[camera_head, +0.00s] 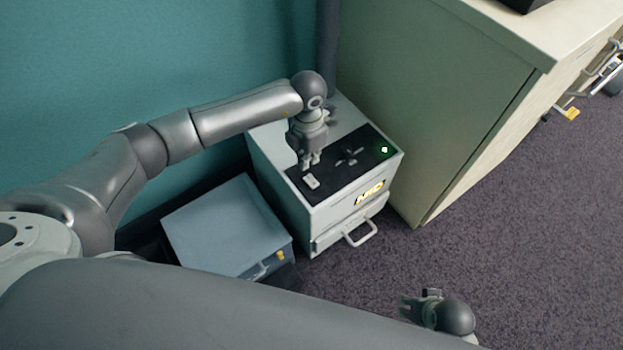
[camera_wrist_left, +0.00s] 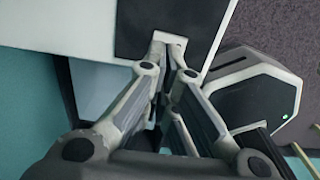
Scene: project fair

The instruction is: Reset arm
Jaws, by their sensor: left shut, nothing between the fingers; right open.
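My left gripper (camera_head: 306,164) is shut and empty, pointing down over the black top panel of a light grey machine (camera_head: 278,150). A small white switch-like piece (camera_head: 311,182) is on the panel just below its fingertips; I cannot tell whether they touch it. In the left wrist view, my left gripper's fingers (camera_wrist_left: 167,75) come together just below the white piece (camera_wrist_left: 170,42) on the dark panel. My right gripper (camera_head: 410,306) is open at the bottom right, over the carpet; its arm is mostly hidden.
The machine has a green light (camera_head: 385,149) and a front drawer handle (camera_head: 360,234). A grey-blue box (camera_head: 215,225) stands at its left. A pale cabinet (camera_head: 430,90) is close at its right. A teal wall (camera_head: 130,60) is behind. Carpet (camera_head: 520,220) is open at the right.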

